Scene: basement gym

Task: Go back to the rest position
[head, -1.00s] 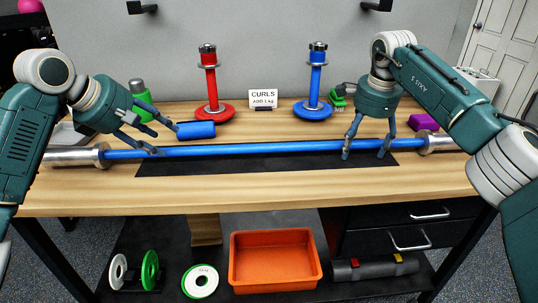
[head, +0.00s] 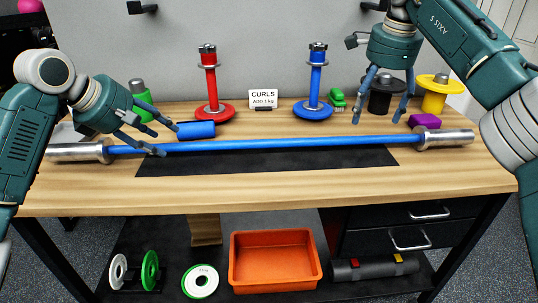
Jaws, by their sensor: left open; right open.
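My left gripper (head: 168,142) is open at the left part of the blue barbell (head: 270,144), its fingers close to the bar. I cannot tell whether they touch it. My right gripper (head: 383,110) is open and empty, raised above the right part of the bar and clear of it. The barbell lies across the wooden workbench (head: 270,188), over a black mat (head: 270,160), with silver sleeves at both ends and no plates on them. A blue cylinder (head: 196,130) lies just behind the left fingers.
A red stand (head: 212,85), a blue stand (head: 315,85) and a curls sign (head: 263,98) are at the back. Black (head: 381,100) and yellow (head: 435,100) stands and a purple block (head: 425,120) are at right. An orange bin (head: 275,275) sits on the lower shelf.

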